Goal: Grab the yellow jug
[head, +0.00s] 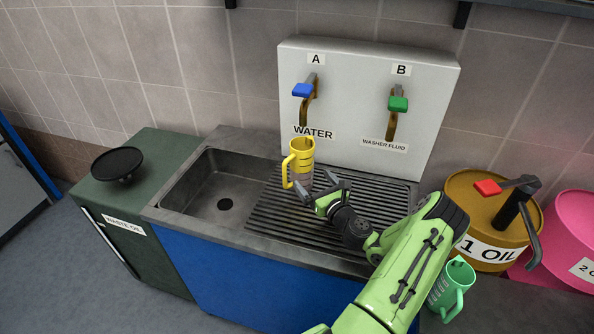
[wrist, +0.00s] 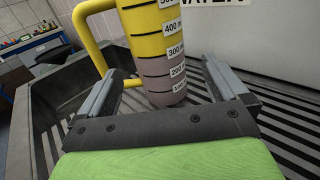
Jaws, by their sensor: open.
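The yellow jug (head: 301,164) stands upright on the ribbed drainboard, below the tap marked A. Its handle faces left in the head view. In the wrist view the jug (wrist: 158,45) shows a measuring scale and a greyish-pink lower part, with its handle on the left. My gripper (head: 321,186) is low over the drainboard, on the near right side of the jug. In the wrist view my gripper (wrist: 170,88) is open, with one finger on each side of the jug's lower part. I cannot tell whether either finger touches it.
The sink basin (head: 215,190) lies left of the ribbed drainboard (head: 372,208). A white panel (head: 352,92) with a blue-handled tap (head: 303,90) and a green-handled tap (head: 397,104) stands behind. A green jug (head: 452,287) and an oil drum (head: 465,190) are at right.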

